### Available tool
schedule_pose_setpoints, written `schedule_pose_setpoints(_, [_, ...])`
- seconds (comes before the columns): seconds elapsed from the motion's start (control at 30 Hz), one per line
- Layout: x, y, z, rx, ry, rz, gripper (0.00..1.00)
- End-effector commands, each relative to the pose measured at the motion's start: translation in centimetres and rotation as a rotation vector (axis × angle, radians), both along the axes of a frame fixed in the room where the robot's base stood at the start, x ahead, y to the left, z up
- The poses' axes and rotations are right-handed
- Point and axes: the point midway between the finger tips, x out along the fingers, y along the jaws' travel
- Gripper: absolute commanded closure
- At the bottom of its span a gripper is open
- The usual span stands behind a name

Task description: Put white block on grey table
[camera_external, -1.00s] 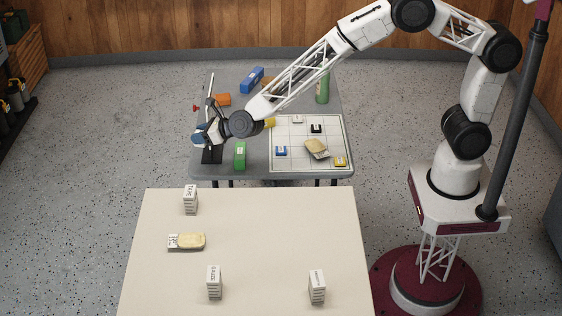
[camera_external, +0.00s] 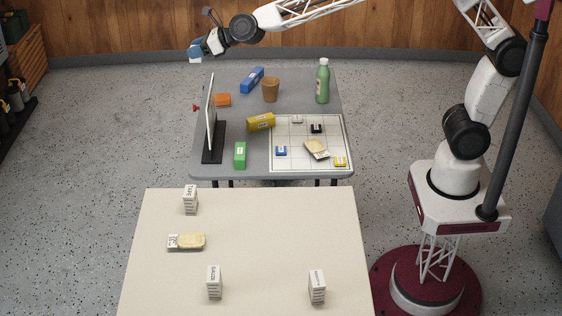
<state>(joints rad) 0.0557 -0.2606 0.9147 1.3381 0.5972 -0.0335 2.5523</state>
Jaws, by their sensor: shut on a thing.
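My gripper (camera_external: 197,53) is at the upper left, raised beyond the far left corner of the grey table (camera_external: 243,103). A small white block (camera_external: 297,119) lies on the white gridded board (camera_external: 325,122) on the grey table, near the board's back edge. My gripper is well to the left of that block and above it.
The cream table (camera_external: 265,220) in front holds several white boxes.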

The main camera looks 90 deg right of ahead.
Motion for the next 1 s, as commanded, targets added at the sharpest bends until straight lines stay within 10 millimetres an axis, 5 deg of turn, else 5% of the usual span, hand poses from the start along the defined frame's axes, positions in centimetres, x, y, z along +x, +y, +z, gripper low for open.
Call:
schedule_pose_setpoints(0.53, [-3.4,-3.1,5.2,0.002,-0.003,0.074,0.83])
schedule_pose_setpoints(0.77, [-4.8,-4.7,4.2,0.003,-0.002,0.130,0.83])
schedule_pose_setpoints(1.0, [-6.1,-6.4,1.0,0.004,0.000,0.200,0.83])
